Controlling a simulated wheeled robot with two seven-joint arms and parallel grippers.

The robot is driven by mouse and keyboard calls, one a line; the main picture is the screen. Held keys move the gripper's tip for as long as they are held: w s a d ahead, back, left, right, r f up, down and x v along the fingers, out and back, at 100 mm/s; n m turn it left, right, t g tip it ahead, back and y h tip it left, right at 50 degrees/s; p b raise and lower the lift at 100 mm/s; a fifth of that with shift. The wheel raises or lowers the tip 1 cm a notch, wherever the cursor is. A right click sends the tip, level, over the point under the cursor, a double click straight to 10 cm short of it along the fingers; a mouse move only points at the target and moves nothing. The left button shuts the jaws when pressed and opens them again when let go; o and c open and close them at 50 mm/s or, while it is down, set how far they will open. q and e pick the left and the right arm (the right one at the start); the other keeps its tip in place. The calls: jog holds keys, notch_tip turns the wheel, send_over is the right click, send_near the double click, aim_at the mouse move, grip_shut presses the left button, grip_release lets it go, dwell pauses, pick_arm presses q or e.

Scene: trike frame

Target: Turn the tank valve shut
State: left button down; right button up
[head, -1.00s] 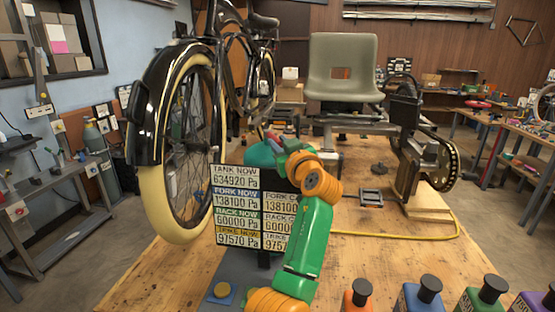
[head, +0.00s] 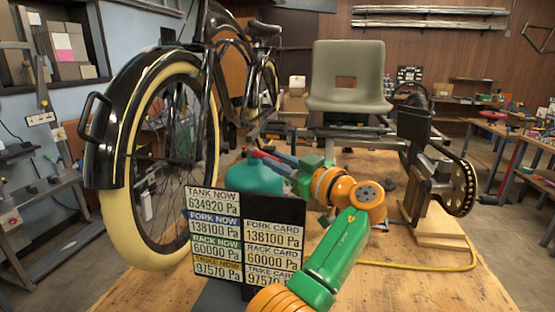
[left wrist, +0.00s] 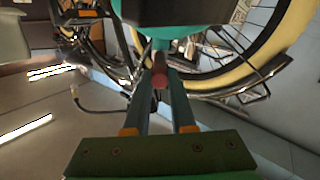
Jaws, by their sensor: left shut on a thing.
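The teal tank (head: 258,179) stands on the bench behind the reading board, and the board hides its lower part. The valve's red knob (left wrist: 160,80) shows between my fingertips in the left wrist view, with teal tank surface beyond it. My left gripper (head: 268,159) reaches leftward over the tank top in the head view; it also shows in the left wrist view (left wrist: 160,84), shut on the red knob. The reading board (head: 215,245) shows TANK NOW 634920 Pa. My right gripper is not in view.
A black bicycle wheel with a cream tyre (head: 160,255) stands close left of the tank. A grey seat (head: 347,75) and a chain drive (head: 450,185) are behind and to the right. A yellow hose (head: 430,268) lies on the bench (head: 400,290), whose right part is mostly clear.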

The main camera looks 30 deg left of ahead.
pick_arm(q)
jog(key=shift+f, duration=0.15)
jog(key=c, duration=0.9)
grip_release()
jog(key=shift+a+f, duration=0.1)
jog(key=shift+a, duration=0.1)
jog(key=shift+o, duration=0.7)
jog(key=shift+w+a+f, duration=0.15)
jog(key=shift+w+a, duration=0.15)
jog(key=shift+a, duration=0.15)
jog(key=b+v, duration=0.2)
jog(key=v, duration=0.4)
jog(key=shift+d, duration=0.3)
jog(key=shift+s+d, duration=0.2)
jog(key=shift+d, duration=0.05)
